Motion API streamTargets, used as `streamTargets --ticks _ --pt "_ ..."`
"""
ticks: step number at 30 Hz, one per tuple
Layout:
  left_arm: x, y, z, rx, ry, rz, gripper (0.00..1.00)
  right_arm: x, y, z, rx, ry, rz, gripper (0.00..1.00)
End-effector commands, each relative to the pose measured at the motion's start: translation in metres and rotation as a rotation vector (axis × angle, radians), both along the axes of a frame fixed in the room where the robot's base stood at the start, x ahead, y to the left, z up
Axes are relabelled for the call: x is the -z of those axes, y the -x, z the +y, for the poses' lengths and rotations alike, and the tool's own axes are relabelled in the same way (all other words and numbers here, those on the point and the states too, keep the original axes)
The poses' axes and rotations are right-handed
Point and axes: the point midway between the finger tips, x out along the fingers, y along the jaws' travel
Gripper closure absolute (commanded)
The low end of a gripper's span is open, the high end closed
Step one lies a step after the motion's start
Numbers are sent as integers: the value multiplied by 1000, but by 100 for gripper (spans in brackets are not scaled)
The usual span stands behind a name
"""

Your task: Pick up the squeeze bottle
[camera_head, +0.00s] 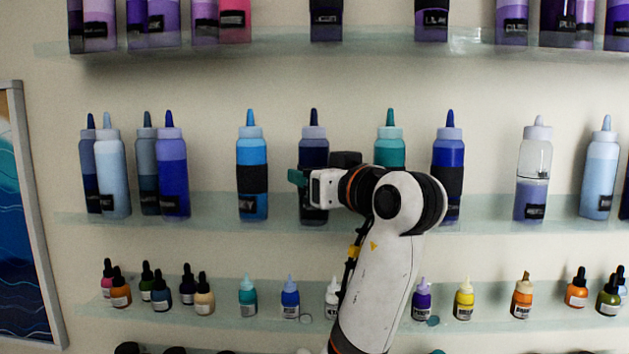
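Several squeeze bottles stand upright on the middle shelf. A dark navy bottle (314,153) is partly hidden behind my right gripper (298,178). The gripper points left across that bottle's middle, its teal tip just past the bottle's left edge. I cannot tell whether it touches the bottle or how wide the fingers are. A bright blue bottle with a black band (252,152) stands to the left, apart from the gripper. A teal bottle (390,152) and a deep blue bottle (449,155) stand behind my arm, partly covered. My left gripper is not in view.
The glass middle shelf (490,208) also holds a half-clear bottle (533,170) and pale blue bottles (113,175) (600,172). Purple bottles (512,20) stand on the shelf above. Small dropper bottles (290,298) line the lower shelf. A framed picture (20,230) hangs at left.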

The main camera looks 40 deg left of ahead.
Motion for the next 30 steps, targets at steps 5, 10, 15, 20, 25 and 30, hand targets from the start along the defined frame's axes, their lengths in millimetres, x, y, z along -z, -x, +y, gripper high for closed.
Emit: streamTargets --ticks 5,10,15,20,25,30 --pt "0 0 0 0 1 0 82 0 -1 -1 1 1 -1 64" --pt "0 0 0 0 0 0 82 0 -1 -1 2 2 -1 64" --pt "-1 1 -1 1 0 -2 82 3 -1 -3 1 4 -2 64" --pt "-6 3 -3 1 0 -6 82 15 -1 -4 2 6 -2 64" --pt "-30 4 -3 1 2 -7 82 24 -1 -4 2 6 -2 64" --pt "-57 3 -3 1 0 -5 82 33 -1 -4 1 6 -2 64"
